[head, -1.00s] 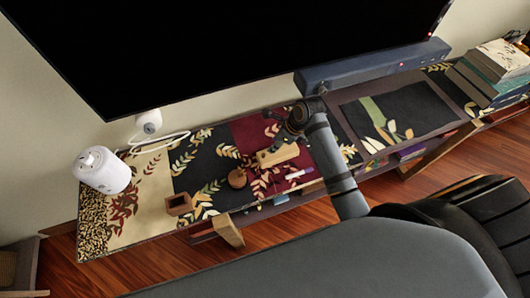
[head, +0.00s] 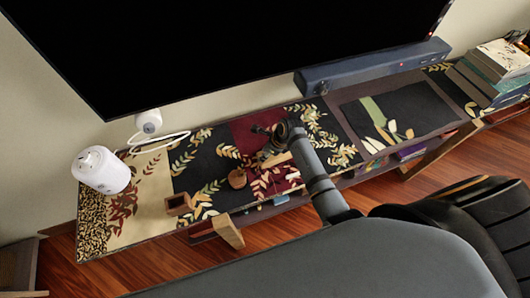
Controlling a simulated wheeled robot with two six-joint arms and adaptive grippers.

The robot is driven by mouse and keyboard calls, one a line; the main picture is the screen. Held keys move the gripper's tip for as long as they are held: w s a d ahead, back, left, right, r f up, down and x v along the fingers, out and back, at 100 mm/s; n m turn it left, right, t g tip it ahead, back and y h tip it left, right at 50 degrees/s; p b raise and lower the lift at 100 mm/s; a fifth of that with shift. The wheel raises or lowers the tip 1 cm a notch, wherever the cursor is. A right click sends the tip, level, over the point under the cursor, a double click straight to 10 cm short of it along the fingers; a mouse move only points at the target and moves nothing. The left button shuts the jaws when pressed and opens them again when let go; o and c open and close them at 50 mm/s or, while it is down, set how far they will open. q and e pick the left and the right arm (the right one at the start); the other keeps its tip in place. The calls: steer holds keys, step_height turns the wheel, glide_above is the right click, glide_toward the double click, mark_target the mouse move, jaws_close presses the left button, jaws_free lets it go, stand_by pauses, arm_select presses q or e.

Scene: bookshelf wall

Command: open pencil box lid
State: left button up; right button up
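The pencil box is a small tan wooden box (head: 277,160) on the dark red part of the patterned shelf top in the head view. My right gripper (head: 266,140) is over the far side of the box and covers part of it. The gripper is small and dark here, so I cannot tell how far its fingers are apart or whether they touch the box. The state of the lid is too small to tell. My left gripper is not in view.
A round brown wooden object (head: 237,179) and an open square wooden holder (head: 179,204) stand left of the box. A white cylinder (head: 101,170) is at the far left. A soundbar (head: 370,67) and a large black screen (head: 220,45) are behind. Books (head: 495,72) are stacked at right.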

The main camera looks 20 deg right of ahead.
jaws_close()
steer(key=d, duration=0.1)
steer(key=d+p, duration=0.1)
steer(key=d, duration=0.1)
steer(key=d+p, duration=0.1)
steer(key=d, duration=0.1)
steer(key=shift+w+d+r, duration=0.15)
steer(key=shift+r, duration=0.15)
steer(key=d, duration=0.2)
steer(key=d+p, duration=0.1)
steer(key=d, duration=0.4)
steer(key=shift+w+d+f+p, duration=0.3)
steer(key=shift+w+d+p, duration=0.05)
steer(key=shift+d, duration=0.05)
